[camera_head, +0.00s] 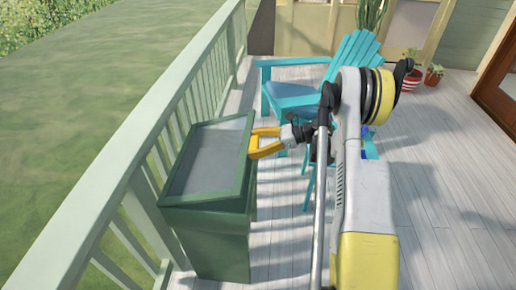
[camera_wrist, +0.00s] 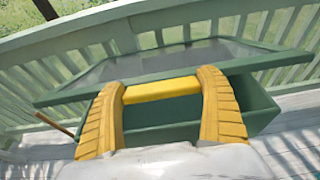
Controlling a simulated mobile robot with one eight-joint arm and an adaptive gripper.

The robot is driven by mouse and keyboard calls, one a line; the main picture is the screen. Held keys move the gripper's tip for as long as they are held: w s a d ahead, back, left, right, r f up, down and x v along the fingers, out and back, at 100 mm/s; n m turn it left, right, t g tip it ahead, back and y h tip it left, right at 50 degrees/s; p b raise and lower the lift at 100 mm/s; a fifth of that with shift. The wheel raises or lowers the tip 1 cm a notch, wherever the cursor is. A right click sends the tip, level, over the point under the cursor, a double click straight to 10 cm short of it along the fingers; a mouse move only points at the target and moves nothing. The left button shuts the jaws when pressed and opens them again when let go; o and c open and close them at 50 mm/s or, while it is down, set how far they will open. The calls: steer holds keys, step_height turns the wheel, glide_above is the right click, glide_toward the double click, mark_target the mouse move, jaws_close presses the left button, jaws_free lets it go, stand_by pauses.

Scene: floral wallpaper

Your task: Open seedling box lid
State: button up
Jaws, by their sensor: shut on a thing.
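The green seedling box (camera_head: 218,240) stands on the deck against the railing. Its lid (camera_head: 243,160) has a green frame around a grey, see-through pane. In the wrist view, the lid's near edge (camera_wrist: 70,95) crosses in front of the camera, and the green box body (camera_wrist: 255,108) shows below it. A gap between lid and box seems to show there. My yellow gripper (camera_head: 256,143) is at the lid's right edge. In the wrist view my gripper (camera_wrist: 163,88) has its fingers at both ends of a yellow bar, which seems to be the lid's handle, and is shut on it.
A pale green railing (camera_head: 110,175) runs close along the box's left side, with grass beyond. A turquoise chair (camera_head: 330,75) stands behind my arm. Potted plants (camera_head: 410,83) are at the back right. The wooden deck (camera_head: 450,200) to the right is clear.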

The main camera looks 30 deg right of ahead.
steer(key=w+a+r+g+h+p, duration=0.25)
steer(key=a+r+p, duration=0.2)
steer(key=r, duration=0.25)
steer(key=w+a+r+g+h+p, duration=0.1)
steer(key=w+a+r+h+p, duration=0.15)
steer(key=a+r+p, duration=0.4)
steer(key=w+a+r+g+h+p, duration=0.2)
steer(key=w+a+r+h+p, duration=0.1)
steer(key=w+a+r, duration=0.4)
steer(key=shift+w+a+r, duration=0.4)
steer(key=shift+w+a, duration=0.35)
steer(key=shift+a, duration=0.35)
steer(key=o, duration=1)
steer(key=shift+o, duration=1)
steer(key=shift+w+a+f, duration=0.1)
steer(key=v, duration=1.2)
steer(key=shift+a, duration=0.1)
